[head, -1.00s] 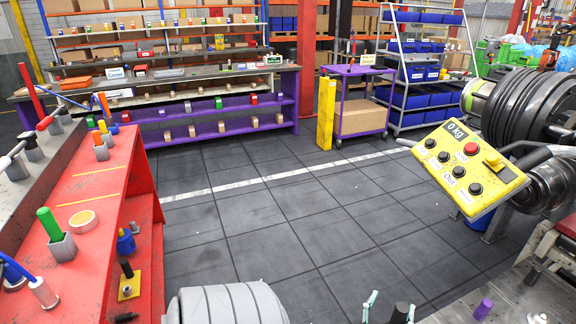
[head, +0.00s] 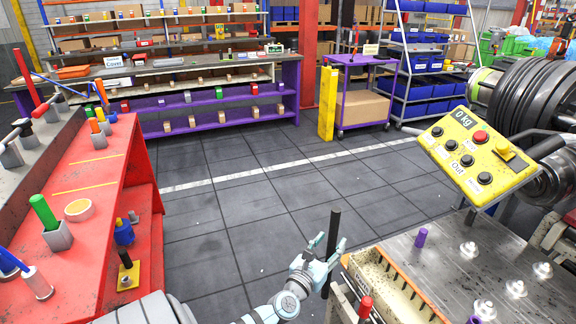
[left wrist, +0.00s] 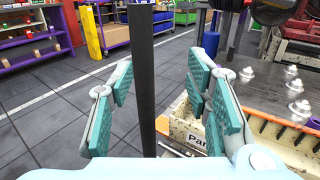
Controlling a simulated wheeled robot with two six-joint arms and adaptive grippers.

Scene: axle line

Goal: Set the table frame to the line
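A grey metal table (head: 450,265) stands at the lower right with bright round metal parts on it. A dark upright post (head: 334,228) rises beside its left edge; whether they are joined is hidden. My left gripper (head: 332,246) is at this post, fingers pointing up and away in the head view. In the left wrist view the post (left wrist: 142,60) stands between the two spread teal finger pads, with a gap on each side. The gripper is open and appears to hold nothing. A pale line (head: 240,175) crosses the dark floor farther back. My right gripper is out of view.
A cream bin (head: 385,290) with an orange edge sits at the table's left. A red workbench (head: 90,200) stands at left. A yellow control box (head: 475,158) reading 0 kg hangs at right. Purple shelving (head: 225,108) and a purple cart (head: 362,75) stand behind. The middle floor is clear.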

